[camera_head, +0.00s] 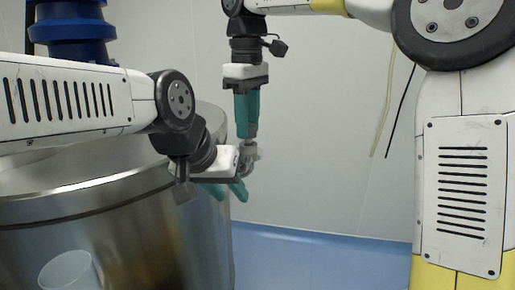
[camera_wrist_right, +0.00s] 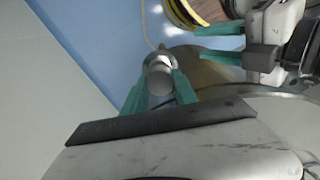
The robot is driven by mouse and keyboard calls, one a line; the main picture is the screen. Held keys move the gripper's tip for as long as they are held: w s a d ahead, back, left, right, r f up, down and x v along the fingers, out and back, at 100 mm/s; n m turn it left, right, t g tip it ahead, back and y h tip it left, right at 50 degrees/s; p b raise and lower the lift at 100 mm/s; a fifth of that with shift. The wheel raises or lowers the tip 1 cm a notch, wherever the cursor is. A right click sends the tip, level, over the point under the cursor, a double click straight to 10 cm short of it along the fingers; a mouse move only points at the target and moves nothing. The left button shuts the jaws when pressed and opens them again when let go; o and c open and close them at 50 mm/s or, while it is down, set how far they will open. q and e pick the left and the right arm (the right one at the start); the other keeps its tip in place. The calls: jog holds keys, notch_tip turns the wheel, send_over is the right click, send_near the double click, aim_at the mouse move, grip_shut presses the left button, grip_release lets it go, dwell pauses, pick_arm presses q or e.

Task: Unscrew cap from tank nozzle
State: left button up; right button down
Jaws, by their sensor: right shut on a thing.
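The large steel tank (camera_head: 110,220) stands at the left in the head view. My right gripper (camera_head: 247,136) points down beside its right side. Its teal fingers (camera_wrist_right: 160,85) are shut on a round grey cap in the right wrist view (camera_wrist_right: 159,82). A paler ring and grey fitting, apparently the nozzle (camera_wrist_right: 158,60), show just beyond the cap. In the head view the grey fitting (camera_head: 252,153) is partly hidden by my grippers. My left gripper (camera_head: 242,191) is just below it, its teal fingers apart and empty; it also shows at the upper right of the wrist view (camera_wrist_right: 198,43).
A pale translucent cup-like thing (camera_head: 70,272) shows at the lower left, in front of the tank. A blue housing (camera_head: 75,30) stands above the tank. A pale hose and a dark cable hang on the wall.

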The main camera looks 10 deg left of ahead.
jog(key=shift+r, duration=2.75)
